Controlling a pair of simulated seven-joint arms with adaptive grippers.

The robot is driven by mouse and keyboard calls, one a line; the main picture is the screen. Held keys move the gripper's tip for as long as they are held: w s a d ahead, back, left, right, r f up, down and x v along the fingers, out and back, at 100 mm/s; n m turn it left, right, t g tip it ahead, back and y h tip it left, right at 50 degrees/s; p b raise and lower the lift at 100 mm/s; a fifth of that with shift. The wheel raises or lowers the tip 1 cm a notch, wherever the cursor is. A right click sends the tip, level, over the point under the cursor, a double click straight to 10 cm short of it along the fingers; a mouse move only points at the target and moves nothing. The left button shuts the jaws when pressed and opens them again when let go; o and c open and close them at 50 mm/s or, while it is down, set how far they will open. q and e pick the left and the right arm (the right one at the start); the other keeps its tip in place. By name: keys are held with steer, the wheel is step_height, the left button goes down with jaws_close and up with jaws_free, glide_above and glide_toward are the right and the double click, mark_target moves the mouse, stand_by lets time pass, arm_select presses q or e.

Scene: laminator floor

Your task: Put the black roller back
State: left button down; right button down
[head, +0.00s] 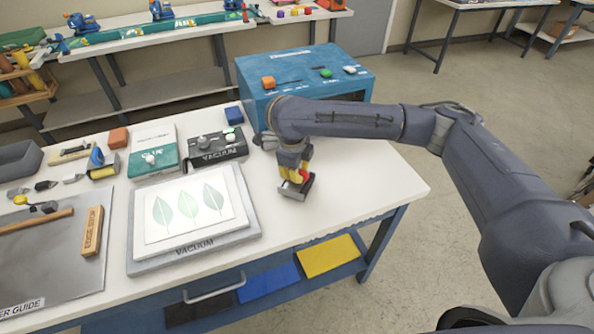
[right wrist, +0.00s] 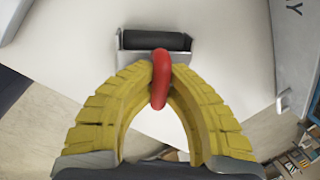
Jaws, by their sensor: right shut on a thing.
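The black roller (right wrist: 155,41) sits in a grey metal frame with a red handle (right wrist: 160,82). My right gripper (right wrist: 162,70) has yellow fingers shut on the red handle, with the roller beyond the fingertips in the right wrist view. In the head view the roller's frame (head: 301,190) shows below the right gripper (head: 294,176), over the right part of the white table (head: 350,190). Whether it touches the tabletop is hard to tell. A second roller with a blue handle (head: 97,157) lies at the left of the table. My left gripper is not in view.
A leaf-print board marked VACUUM (head: 190,245) lies left of the gripper. A black vacuum box (head: 215,150) and a green-and-white box (head: 152,157) stand behind it. A blue machine (head: 265,90) stands at the back. The table's right end is clear.

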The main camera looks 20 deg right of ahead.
mark_target(294, 186)
steer(key=c, duration=1.8)
jaws_free()
steer(key=shift+s+f, duration=0.1)
steer(key=shift+f, duration=0.2)
steer(key=shift+c, duration=0.2)
steer(key=o, duration=0.4)
steer(key=shift+r, duration=0.1)
steer(key=shift+r, duration=0.55)
steer(key=v, duration=1.2)
steer(key=shift+r, duration=0.1)
